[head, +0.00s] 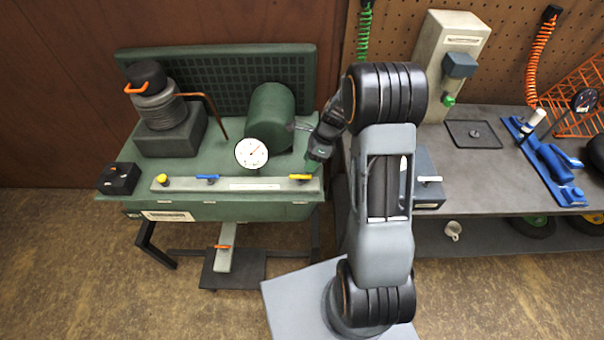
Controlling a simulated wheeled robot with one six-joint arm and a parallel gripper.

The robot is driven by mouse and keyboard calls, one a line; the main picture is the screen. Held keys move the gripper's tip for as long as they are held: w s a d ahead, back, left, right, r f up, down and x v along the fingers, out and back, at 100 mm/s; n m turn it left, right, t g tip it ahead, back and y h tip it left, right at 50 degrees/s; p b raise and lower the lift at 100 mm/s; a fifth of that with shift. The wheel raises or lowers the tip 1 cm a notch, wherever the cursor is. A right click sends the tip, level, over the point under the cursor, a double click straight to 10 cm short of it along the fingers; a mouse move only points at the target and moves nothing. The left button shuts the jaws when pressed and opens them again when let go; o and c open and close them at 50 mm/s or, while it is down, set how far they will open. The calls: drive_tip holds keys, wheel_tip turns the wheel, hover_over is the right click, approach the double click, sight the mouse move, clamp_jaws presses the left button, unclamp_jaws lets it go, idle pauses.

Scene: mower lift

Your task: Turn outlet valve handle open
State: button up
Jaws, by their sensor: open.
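A green bench unit (213,212) carries a long grey bar (240,184) along its front edge. A blue valve handle (207,177) lies along the bar left of its middle. A yellow valve handle (300,177) lies along the bar near its right end. I cannot tell from markings which one is the outlet valve. My gripper (315,158) hangs above the right end of the unit, behind and slightly right of the yellow handle, apart from it. It is open, seen small and dark, with nothing visible in it. Its fingertips are hard to make out.
A round white gauge (251,153) stands behind the bar, before a green cylinder (271,117). A ribbed grey pump-like part (158,105) and black box (119,178) stand left. A grey workbench (480,175) with blue tools is right. Floor in front is partly clear.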

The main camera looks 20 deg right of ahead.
sight(300, 178)
drive_tip(key=x, duration=0.6)
drive_tip(key=shift+a+f, duration=0.15)
drive_tip(key=shift+f, duration=0.1)
drive_tip(key=shift+c, duration=0.4)
clamp_jaws()
